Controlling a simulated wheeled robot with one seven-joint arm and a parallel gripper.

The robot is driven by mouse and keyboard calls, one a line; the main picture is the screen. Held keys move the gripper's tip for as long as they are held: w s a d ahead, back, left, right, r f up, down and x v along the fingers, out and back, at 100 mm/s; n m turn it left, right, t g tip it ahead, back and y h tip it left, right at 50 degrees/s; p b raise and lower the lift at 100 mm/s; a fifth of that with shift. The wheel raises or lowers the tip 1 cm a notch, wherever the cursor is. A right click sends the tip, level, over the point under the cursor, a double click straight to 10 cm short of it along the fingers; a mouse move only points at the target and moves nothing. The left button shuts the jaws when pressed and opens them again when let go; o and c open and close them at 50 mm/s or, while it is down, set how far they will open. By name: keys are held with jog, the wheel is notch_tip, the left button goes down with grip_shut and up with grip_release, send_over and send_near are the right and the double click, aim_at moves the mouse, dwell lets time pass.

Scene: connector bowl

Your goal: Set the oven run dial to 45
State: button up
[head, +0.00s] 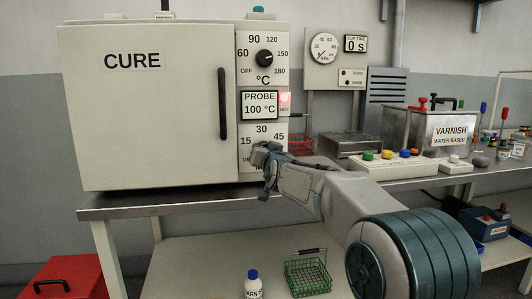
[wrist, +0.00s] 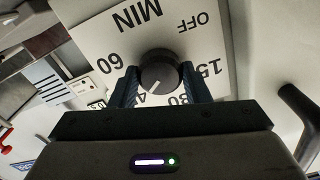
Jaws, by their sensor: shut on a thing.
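The white oven (head: 150,140) marked CURE stands on the bench with its door shut. The run dial is on the lower right panel (head: 261,133), behind my gripper (head: 268,160) in the head view. In the wrist view the dark round run dial (wrist: 160,70) sits between the two fingers of my gripper (wrist: 161,88), which are shut on its sides. Its white mark points down and left, towards the partly hidden label beginning with 4, between 30 and 60. OFF, 15, 60 and MIN also show around it.
The temperature dial (head: 264,58) is above, over a probe display (head: 260,105) reading 100 °C and a lit red HOT light (head: 285,102). The door handle (head: 222,103) is left of the dials. A grey metal box (head: 350,143) and push buttons (head: 393,156) stand right.

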jog(key=o, duration=1)
jog(key=shift+c, duration=0.2)
jog(key=shift+s, duration=0.15)
jog(key=v, duration=1.3)
jog(key=shift+s+p, duration=0.25)
jog(key=shift+p, duration=0.2)
jog(key=shift+d, duration=0.1)
